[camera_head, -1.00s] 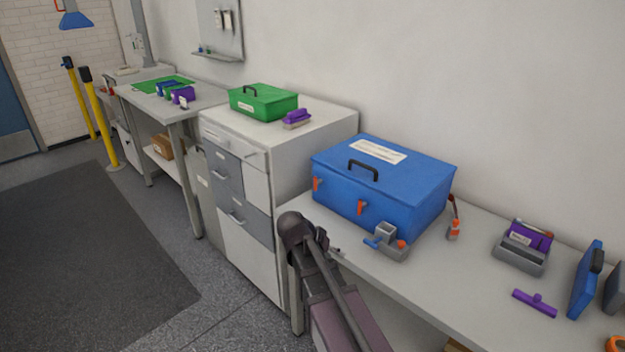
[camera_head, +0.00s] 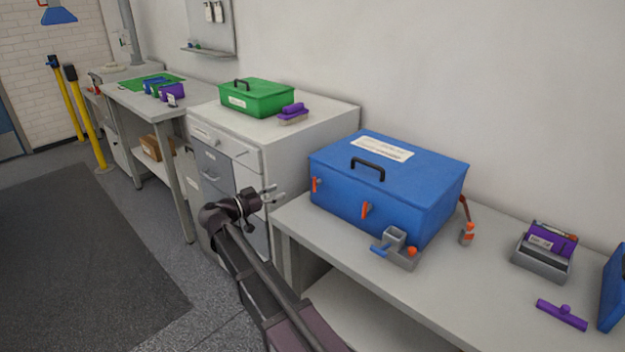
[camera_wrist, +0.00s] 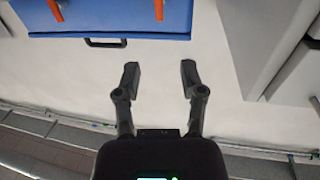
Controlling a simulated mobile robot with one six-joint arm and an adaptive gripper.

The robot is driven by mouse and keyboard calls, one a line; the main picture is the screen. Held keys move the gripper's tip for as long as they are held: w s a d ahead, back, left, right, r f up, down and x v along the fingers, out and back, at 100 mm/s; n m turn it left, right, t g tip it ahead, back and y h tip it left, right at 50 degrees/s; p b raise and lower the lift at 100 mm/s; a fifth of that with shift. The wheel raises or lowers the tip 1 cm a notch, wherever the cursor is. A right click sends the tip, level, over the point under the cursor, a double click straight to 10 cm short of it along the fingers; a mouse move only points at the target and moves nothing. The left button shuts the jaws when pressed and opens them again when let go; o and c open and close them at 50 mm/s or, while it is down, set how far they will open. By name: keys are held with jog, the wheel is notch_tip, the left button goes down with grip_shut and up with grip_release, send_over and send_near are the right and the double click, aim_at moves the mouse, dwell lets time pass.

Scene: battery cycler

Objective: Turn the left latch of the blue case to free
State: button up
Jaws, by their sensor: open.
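The wrist view shows the case (camera_wrist: 110,20) upside down at the top left. There the left latch (camera_wrist: 159,9) is at the top edge, partly cut off, above my open fingers (camera_wrist: 160,70).
A grey holder with a blue lever (camera_head: 395,250) stands close before the case's right front. The drawer cabinet (camera_head: 330,125), bearing a green case (camera_head: 258,100) and purple block (camera_head: 293,113), is left of the bench (camera_head: 300,228). A purple T-shaped piece (camera_head: 562,315) lies at right.

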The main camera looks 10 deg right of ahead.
aim_at(314, 178)
jog(key=shift+d, duration=0.15)
jog(key=shift+x, duration=6.8)
grip_shut()
